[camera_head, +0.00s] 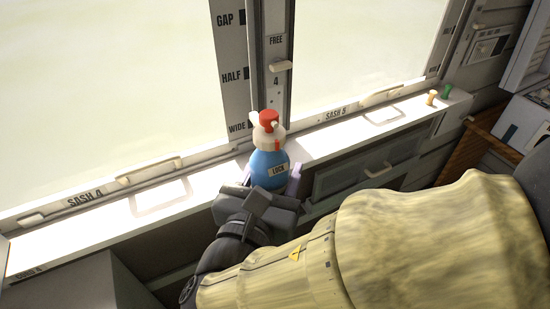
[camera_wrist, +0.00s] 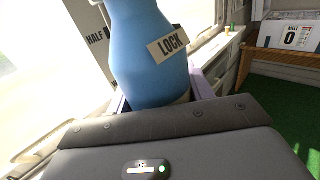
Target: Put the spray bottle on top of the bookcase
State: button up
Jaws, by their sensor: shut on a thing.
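The spray bottle (camera_head: 268,165) has a blue body with a "LOCK" label, a pale neck and a red top. It stands upright in my gripper (camera_head: 272,184), in front of the window post at the sill. In the wrist view the bottle's blue body (camera_wrist: 150,50) fills the upper middle, with its top cut off. My gripper (camera_wrist: 160,98) is shut on its lower part, and a pale purple finger shows at the right. I cannot tell whether the bottle's base touches the sill. I cannot make out a bookcase for certain in either view.
The bright window sill (camera_head: 340,140) runs across behind the bottle. Two small pegs, one tan (camera_head: 432,98) and one green (camera_head: 446,91), stand at its right end. A drawer front (camera_head: 365,170) is below it.

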jog(key=shift+r, duration=0.1)
jog(key=shift+m+h, duration=0.3)
jog(key=shift+h, duration=0.3)
jog(key=w+a+r+p, duration=0.1)
jog(key=r+p, duration=0.1)
jog(key=w+a+r+p, duration=0.1)
jog(key=r+p, duration=0.1)
jog(key=w+a+r+p, duration=0.1)
jog(key=r+p, duration=0.1)
jog(key=p, duration=0.1)
jog(key=w+a+r+n+y+p, duration=0.1)
jog(key=w+a+r+p, duration=0.15)
jog(key=w+p, duration=0.7)
jog(key=w+d+f+n+y+p, duration=0.25)
jog(key=w+d+f+p, duration=0.3)
jog(key=p, duration=0.55)
jog(key=d+f+y+p, duration=0.1)
jog(key=d+f+p, duration=0.4)
jog(key=d, duration=0.4)
jog(key=d+f+p, duration=0.5)
jog(key=d+p, duration=0.2)
jog(key=d, duration=0.2)
jog(key=shift+w+f+y, duration=0.25)
jog(key=shift+f+y, duration=0.1)
jog(key=shift+f, duration=0.05)
